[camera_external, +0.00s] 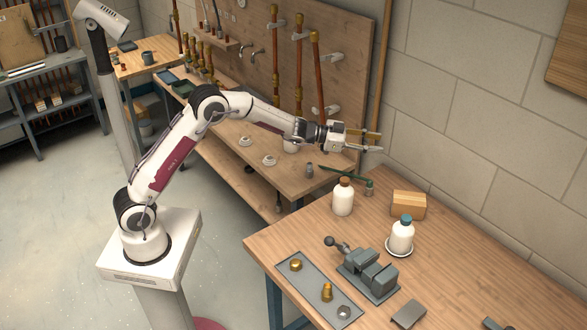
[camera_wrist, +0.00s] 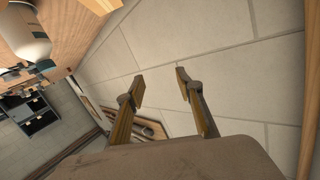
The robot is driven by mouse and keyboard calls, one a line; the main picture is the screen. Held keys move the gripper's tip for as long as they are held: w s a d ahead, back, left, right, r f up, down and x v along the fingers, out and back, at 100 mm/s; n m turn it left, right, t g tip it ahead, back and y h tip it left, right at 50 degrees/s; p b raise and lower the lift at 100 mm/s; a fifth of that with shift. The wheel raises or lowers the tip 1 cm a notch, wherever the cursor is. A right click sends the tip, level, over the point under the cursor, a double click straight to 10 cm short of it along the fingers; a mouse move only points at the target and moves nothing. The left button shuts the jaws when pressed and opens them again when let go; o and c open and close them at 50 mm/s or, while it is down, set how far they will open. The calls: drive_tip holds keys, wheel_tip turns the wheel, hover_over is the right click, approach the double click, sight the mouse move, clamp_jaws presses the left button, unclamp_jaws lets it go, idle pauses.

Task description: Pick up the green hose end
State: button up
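A thin dark green rod-like piece (camera_external: 343,172), which looks like the green hose, lies near the back edge of the wooden benches in the external view. A small grey-green fitting (camera_external: 369,188) stands by its right end; whether they are joined I cannot tell. My gripper (camera_external: 380,141) is above and to the right of the green piece, near the block wall, with its fingers apart and nothing between them. In the wrist view my gripper (camera_wrist: 160,77) is also open and empty, facing the wall. I cannot make out the green hose in the wrist view.
A vise (camera_external: 368,273) and grey tray (camera_external: 298,273) are further forward. A pipe board (camera_external: 262,45) rises behind my arm.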

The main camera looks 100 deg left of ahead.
drive_tip(key=s+a+f+m+t+h, duration=0.1)
drive_tip(key=a+f+h, duration=0.25)
drive_tip(key=f, duration=0.65)
drive_tip(key=m+h, duration=0.1)
drive_tip(key=h, duration=0.2)
approach(369, 186)
drive_tip(key=w+r, duration=0.1)
drive_tip(key=w, duration=0.2)
drive_tip(key=shift+a+r, duration=0.2)
drive_tip(key=shift+r, duration=0.2)
drive_tip(key=shift+s+f, duration=0.4)
drive_tip(key=shift+f, duration=0.1)
drive_tip(key=shift+x, duration=1.3)
drive_tip(key=shift+w, duration=0.1)
drive_tip(key=shift+w+d+f, duration=0.2)
drive_tip(key=shift+w, duration=0.55)
drive_tip(key=shift+w+d+f, duration=0.15)
drive_tip(key=shift+w+f, duration=0.1)
drive_tip(key=shift+w, duration=0.5)
drive_tip(key=shift+x, duration=1)
